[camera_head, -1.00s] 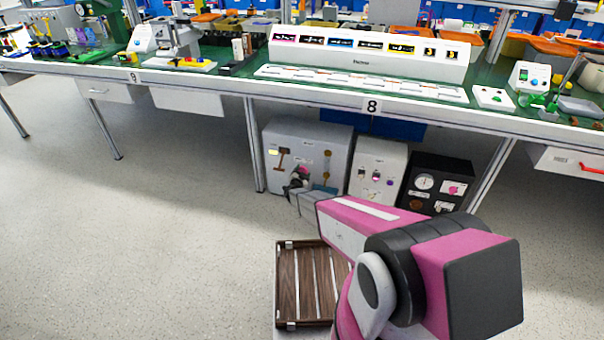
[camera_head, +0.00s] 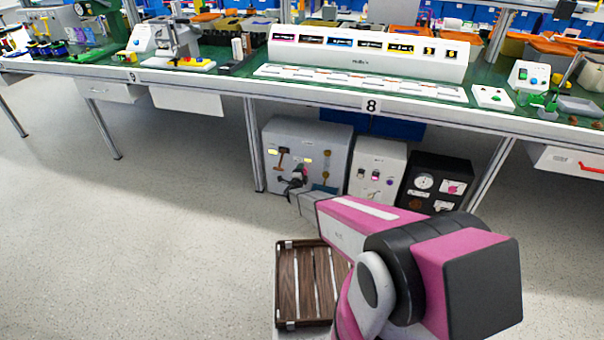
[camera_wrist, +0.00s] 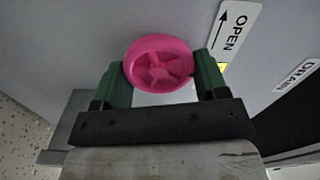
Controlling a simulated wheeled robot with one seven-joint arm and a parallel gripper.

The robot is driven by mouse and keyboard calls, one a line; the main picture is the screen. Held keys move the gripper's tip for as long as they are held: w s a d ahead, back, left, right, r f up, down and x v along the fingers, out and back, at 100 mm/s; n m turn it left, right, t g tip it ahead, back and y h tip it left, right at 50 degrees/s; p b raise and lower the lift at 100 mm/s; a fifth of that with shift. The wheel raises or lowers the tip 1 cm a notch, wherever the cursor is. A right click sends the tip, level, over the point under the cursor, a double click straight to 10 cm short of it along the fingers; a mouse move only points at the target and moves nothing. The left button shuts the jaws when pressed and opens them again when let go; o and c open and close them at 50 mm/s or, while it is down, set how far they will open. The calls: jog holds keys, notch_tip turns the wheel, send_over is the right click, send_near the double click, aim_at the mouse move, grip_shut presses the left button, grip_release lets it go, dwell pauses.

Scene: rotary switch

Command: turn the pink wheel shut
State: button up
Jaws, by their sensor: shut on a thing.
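The pink wheel (camera_wrist: 160,63) is a round spoked handwheel on the grey panel face. In the wrist view it sits between the two green fingers of my gripper (camera_wrist: 163,78), which is shut on its rim from both sides. A white label with "OPEN" and an arrow (camera_wrist: 233,32) is to the right of the wheel. In the head view my gripper (camera_head: 298,178) is at the front of the large grey cabinet (camera_head: 335,140) under the bench, and it mostly hides the wheel.
A smaller white panel box (camera_head: 378,160) and a black box with gauges (camera_head: 436,178) stand right of the cabinet. The green-topped bench (camera_head: 225,82) is above, with metal legs either side. Floor at left is clear.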

dwell(0.6)
jog(key=o, duration=0.9)
jog(key=shift+s, duration=0.1)
jog(key=v, duration=1)
jog(key=shift+s+a, duration=0.1)
jog(key=shift+s, duration=0.25)
jog(key=shift+r, duration=0.1)
